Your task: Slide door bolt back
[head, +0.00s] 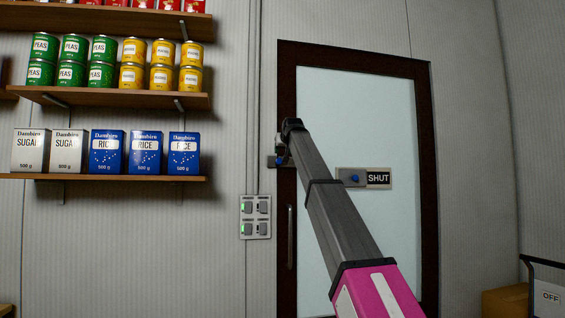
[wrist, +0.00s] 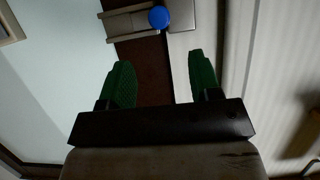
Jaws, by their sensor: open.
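In the head view a pale glazed door (head: 345,110) stands in a dark brown frame. My arm reaches up across it, and my gripper (head: 282,152) is at the frame's left side, beside a small grey bolt fitting (head: 271,161) that it partly hides. In the wrist view my gripper (wrist: 156,62) shows two green fingers, apart and empty. Just beyond the fingertips are the bolt's blue knob (wrist: 158,17), grey rails (wrist: 127,24) to its left, and a grey plate (wrist: 186,45) to its right. The fingers are not around the knob.
A plate with a blue knob and a SHUT sign (head: 378,178) is on the door. A vertical handle (head: 290,237) is lower left on it. A switch panel (head: 255,217) and shelves of groceries (head: 110,178) are on the left wall. An OFF sign (head: 550,297) is lower right.

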